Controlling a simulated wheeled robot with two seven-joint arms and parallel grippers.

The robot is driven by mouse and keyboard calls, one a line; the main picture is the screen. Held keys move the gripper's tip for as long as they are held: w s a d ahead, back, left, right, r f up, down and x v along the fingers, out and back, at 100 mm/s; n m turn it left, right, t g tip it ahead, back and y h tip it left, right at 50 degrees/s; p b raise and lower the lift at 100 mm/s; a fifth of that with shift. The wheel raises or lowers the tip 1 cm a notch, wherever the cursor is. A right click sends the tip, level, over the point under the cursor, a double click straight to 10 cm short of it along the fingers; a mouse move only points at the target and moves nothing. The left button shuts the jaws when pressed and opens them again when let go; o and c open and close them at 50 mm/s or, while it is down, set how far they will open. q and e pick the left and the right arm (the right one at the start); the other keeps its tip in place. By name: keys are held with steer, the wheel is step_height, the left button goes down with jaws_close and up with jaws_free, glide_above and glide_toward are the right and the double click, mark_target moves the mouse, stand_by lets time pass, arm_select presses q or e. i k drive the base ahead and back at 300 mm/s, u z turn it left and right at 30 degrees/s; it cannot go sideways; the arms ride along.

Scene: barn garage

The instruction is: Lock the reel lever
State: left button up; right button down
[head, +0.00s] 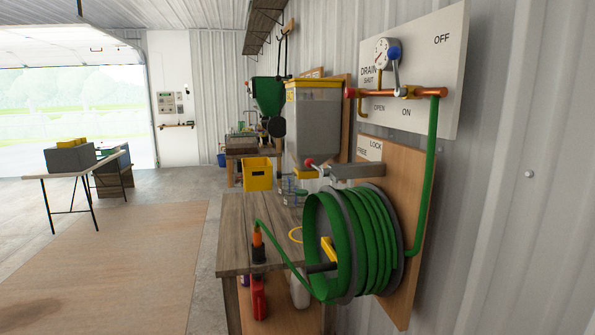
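The hose reel (394,215), wound with green hose, is mounted on a wooden board (407,275) on the right wall. Above it is a grey metal bracket (357,171). A lever with a red knob (309,162) sticks out at the bracket's left end, towards the left. A small sign (369,148) above the bracket reads FREE at lower left and LOCK at upper right. The lever's pivot is too small to make out, so I cannot tell its exact setting. Neither of my grippers is in view.
A valve panel (430,55) with pipe and red knob is above. A grey bin (315,125) hangs behind.

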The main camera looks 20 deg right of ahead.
mark_target(310, 162)
steer(key=z, duration=0.4)
steer(key=i, duration=1)
steer(key=u, duration=0.75)
